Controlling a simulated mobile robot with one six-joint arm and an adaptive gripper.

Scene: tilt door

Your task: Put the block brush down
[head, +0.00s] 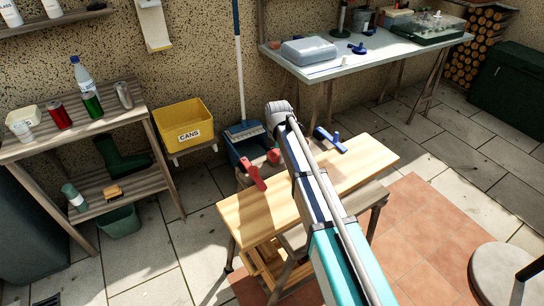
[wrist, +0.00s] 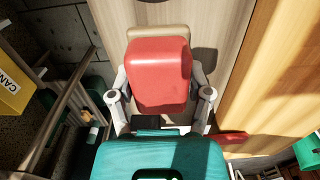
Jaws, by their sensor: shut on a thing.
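The block brush (wrist: 158,72) has a red block body with a tan layer showing at its far edge. It fills the middle of the wrist view. My gripper (wrist: 161,96) is shut on it, one finger at each side. In the head view the brush (head: 273,156) is a small red patch just left of my arm, at the bench's far edge, and my arm hides most of the gripper. The brush is over a pale wooden board (wrist: 112,30) and casts a shadow on it. I cannot tell whether it touches the board.
The workbench (head: 365,162) has a yellow wooden top. A red clamp-like piece (head: 253,174) and a blue one (head: 330,140) are on it. The bench's right end is clear.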

